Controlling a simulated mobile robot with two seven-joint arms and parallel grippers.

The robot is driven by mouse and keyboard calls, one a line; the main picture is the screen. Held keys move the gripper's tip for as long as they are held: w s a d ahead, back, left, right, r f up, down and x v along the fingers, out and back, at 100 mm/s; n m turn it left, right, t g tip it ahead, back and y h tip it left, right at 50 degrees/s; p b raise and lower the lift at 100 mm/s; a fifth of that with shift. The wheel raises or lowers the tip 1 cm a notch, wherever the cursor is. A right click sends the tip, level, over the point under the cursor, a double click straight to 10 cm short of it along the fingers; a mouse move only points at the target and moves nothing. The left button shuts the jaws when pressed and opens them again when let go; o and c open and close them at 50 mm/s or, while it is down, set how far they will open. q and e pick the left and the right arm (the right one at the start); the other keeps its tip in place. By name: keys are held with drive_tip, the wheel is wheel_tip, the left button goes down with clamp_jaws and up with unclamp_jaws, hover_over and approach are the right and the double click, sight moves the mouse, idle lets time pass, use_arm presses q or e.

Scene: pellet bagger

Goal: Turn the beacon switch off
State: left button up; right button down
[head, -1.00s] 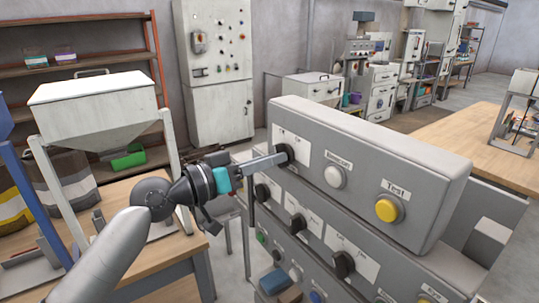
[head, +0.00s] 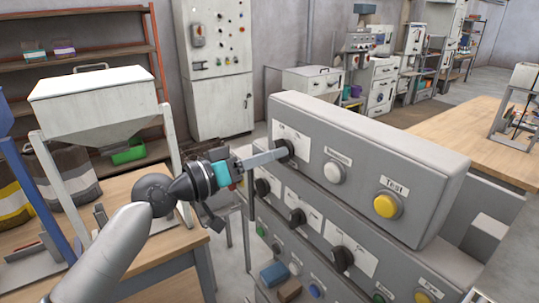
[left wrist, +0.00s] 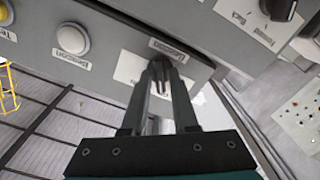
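A black rotary knob (head: 284,150) sits on a white label plate at the left end of the upper grey control box (head: 375,165). My left gripper (head: 280,153) reaches it from the left, its fingertips at the knob. In the left wrist view the gripper (left wrist: 160,72) has its two dark fingers on either side of the knob (left wrist: 158,66), close together with the knob's grip between them. The fingers partly hide the knob, so its exact setting is hard to read. The small labels are hard to read in the head view. My right gripper is not in view.
On the same box are a white button (head: 334,171) and a yellow button (head: 388,204) marked "Test". Lower panel rows carry more knobs, including one black knob (head: 341,258). A white hopper (head: 95,95) stands left. A wooden table (head: 480,140) is behind right.

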use_arm(q)
drive_tip(key=shift+o, duration=1.2)
drive_tip(key=b+v, duration=0.5)
drive_tip(key=v, duration=1)
drive_tip(key=shift+a, duration=0.1)
